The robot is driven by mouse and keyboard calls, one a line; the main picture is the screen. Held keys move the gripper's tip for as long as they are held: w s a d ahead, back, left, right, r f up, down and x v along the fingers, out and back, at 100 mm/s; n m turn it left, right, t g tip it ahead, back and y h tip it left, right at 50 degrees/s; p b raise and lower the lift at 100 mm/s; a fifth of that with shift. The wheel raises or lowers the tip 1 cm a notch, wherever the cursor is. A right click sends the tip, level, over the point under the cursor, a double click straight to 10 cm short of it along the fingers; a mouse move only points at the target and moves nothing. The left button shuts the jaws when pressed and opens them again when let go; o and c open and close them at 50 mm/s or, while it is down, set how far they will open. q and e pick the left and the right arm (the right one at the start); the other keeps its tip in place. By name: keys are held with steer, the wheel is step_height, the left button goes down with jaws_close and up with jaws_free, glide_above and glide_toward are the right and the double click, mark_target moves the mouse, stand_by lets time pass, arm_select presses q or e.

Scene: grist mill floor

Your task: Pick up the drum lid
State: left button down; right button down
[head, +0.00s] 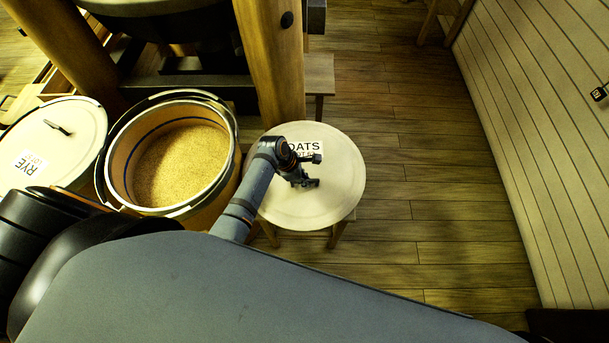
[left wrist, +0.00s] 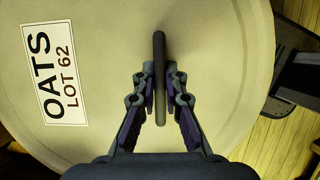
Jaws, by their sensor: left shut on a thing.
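The drum lid (head: 335,198) is a round cream disc with a label reading OATS, lying over a small wooden stool whose legs show below its edge. I cannot tell whether it touches the stool. In the left wrist view the lid (left wrist: 90,145) fills most of the picture, with the label OATS LOT 62 at left. My left gripper (head: 308,172) is over the lid's middle. In the left wrist view my left gripper (left wrist: 160,95) is shut on the lid's dark bar handle (left wrist: 159,50), one finger on each side. My right gripper is not in view.
An open drum (head: 228,150) of grain stands just left of the lid. A second drum with a lid marked RYE (head: 70,130) is at far left. A thick wooden post (head: 272,60) rises behind. The plank floor (head: 440,200) at right is clear up to the panelled wall.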

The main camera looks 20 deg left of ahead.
arm_select(q)
step_height(320, 180, up, 18)
steer(key=p, duration=0.2)
stand_by(0.5)
